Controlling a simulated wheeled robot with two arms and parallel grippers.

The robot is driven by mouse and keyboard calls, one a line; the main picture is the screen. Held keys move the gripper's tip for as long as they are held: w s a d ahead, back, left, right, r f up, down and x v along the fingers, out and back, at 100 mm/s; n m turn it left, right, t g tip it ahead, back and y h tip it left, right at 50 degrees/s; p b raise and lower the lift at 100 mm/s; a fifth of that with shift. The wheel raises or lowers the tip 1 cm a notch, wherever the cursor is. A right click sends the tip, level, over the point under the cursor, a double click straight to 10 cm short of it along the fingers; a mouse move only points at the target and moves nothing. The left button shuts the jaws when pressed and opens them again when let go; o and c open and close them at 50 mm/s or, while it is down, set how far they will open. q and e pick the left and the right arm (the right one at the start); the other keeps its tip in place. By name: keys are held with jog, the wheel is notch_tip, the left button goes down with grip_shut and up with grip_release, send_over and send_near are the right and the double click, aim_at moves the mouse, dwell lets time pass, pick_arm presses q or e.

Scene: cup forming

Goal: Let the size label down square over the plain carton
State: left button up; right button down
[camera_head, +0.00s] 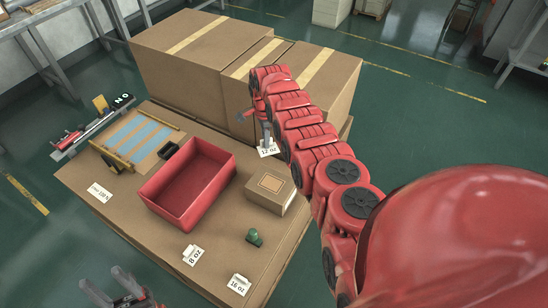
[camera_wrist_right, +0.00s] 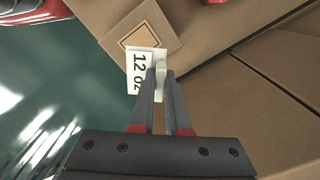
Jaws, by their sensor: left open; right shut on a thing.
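The plain carton (camera_head: 282,200) is a small brown box on the right of the table, with a pale orange square outlined on its top. It also shows in the right wrist view (camera_wrist_right: 172,42). My right gripper (camera_head: 266,138) is shut on the white size label (camera_head: 268,149), printed "12 oz". In the right wrist view the label (camera_wrist_right: 138,72) hangs at the fingertips and overlaps the near edge of the orange square; the gap between label and carton cannot be told. In the head view the label is behind the carton. My left gripper (camera_head: 112,287) is open and empty at the bottom left.
A red bin (camera_head: 160,205) stands left of the carton. Labels "8 oz" (camera_head: 193,255) and "16 oz" (camera_head: 239,284), a green object (camera_head: 254,237) and another white label (camera_head: 99,192) lie on the table. Large taped boxes (camera_head: 190,60) stand behind.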

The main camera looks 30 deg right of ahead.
aim_at(272, 149)
jog(key=shift+s+d+f+m+p, duration=0.2)
jog(key=shift+f+m+p, duration=0.3)
jog(key=shift+m, duration=0.3)
jog(key=shift+s+d+f, duration=0.1)
jog(key=shift+d+f, duration=0.05)
jog(key=shift+d, duration=0.1)
jog(key=shift+s+d+f+m, duration=0.1)
jog(key=shift+s+f+m, duration=0.15)
jog(key=shift+m, duration=0.15)
jog(key=shift+a+f+m, duration=0.15)
jog(key=shift+a+m, duration=0.05)
jog(key=shift+m, duration=0.1)
jog(key=shift+f+m+p, duration=0.2)
jog(key=shift+m+p, duration=0.1)
jog(key=shift+s+d+f+m+p, duration=0.2)
jog(key=shift+s+m+p, duration=0.05)
jog(key=shift+m+p, duration=0.15)
jog(key=shift+s+d+f+m, duration=0.15)
jog(key=shift+s+f+m, duration=0.1)
jog(key=shift+f+m, duration=0.3)
jog(key=shift+s+m, duration=0.1)
jog(key=shift+m, duration=0.15)
